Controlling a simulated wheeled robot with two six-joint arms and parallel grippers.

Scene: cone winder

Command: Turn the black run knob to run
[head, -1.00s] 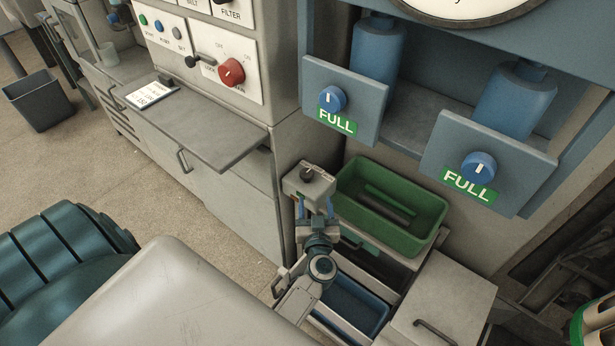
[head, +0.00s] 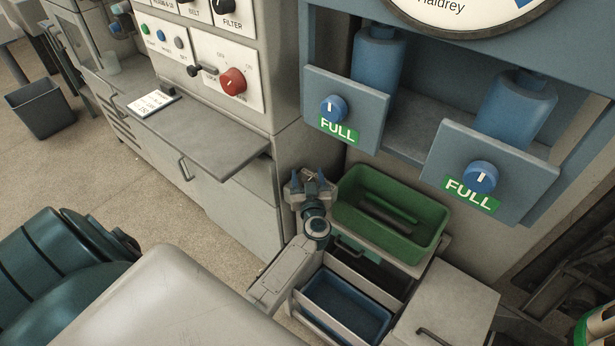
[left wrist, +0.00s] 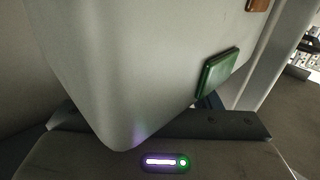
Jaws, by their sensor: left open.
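My left gripper (head: 310,177) stands above the small grey box beside the green bin, its two blue-tipped fingers apart with nothing seen between them. The black knob on top of that box is hidden behind the gripper in the head view. In the left wrist view a large pale grey housing (left wrist: 130,60) with a green square piece (left wrist: 219,75) fills the picture close to the gripper. The knob itself cannot be made out there, nor can any contact. My right gripper is not in view.
A green bin (head: 348,216) stands just right of the gripper, above an open drawer with a blue tray (head: 318,281). A grey shelf (head: 215,150) juts out at left below a control panel with a red knob (head: 233,81). Blue panels marked FULL (head: 345,80) hang above right.

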